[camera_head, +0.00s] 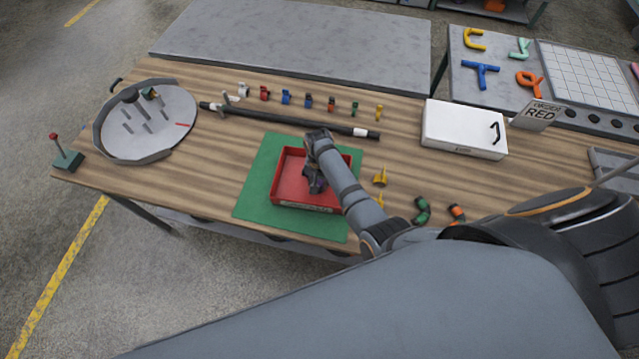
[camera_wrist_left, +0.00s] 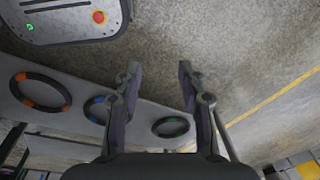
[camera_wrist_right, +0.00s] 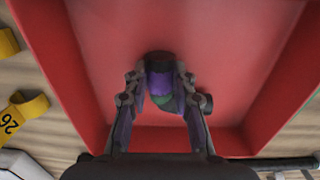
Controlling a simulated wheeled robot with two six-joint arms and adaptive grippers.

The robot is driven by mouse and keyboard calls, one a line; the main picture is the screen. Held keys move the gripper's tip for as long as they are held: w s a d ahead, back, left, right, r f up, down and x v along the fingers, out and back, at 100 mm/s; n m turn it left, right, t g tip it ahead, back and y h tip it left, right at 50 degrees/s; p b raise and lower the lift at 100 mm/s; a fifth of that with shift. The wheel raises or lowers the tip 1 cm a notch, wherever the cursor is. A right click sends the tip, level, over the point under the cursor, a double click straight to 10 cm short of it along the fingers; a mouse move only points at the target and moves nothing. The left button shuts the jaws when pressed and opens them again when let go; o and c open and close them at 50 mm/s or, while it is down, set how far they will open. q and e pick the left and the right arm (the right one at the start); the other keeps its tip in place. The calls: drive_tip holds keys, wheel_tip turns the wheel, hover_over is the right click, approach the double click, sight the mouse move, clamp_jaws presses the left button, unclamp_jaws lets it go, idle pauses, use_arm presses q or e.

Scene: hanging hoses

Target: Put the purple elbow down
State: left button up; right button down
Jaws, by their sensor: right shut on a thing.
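In the head view the gripper mostly hides the elbow. My left gripper (camera_wrist_left: 159,75) is open and empty in the left wrist view, away from the table.
The tray stands on a green mat (camera_head: 255,185). Yellow pieces (camera_head: 380,176) and green and orange elbows (camera_head: 422,210) lie to its right. A dark rod (camera_head: 290,121) and a row of small fittings lie behind. A white box (camera_head: 464,128) stands farther right.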

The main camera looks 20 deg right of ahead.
sight(319, 184)
drive_tip(key=shift+s+r, duration=0.15)
drive_tip(key=shift+s+a, duration=0.1)
drive_tip(key=c, duration=1.4)
unclamp_jaws()
drive_tip(key=o, duration=0.3)
drive_tip(key=shift+f, duration=0.2)
drive_tip(key=shift+r, duration=0.5)
use_arm(q)
drive_tip(key=shift+s+a+f+b, duration=0.1)
drive_tip(key=shift+s+f+b, duration=0.1)
drive_tip(key=shift+s, duration=0.3)
drive_tip(key=shift+s+a+f+b, duration=0.1)
drive_tip(key=shift+s+f+b, duration=0.1)
drive_tip(key=shift+s, duration=0.25)
use_arm(e)
wheel_tip(319, 184, up, 12)
drive_tip(key=shift+w+f, duration=0.2)
drive_tip(key=shift+f, duration=0.05)
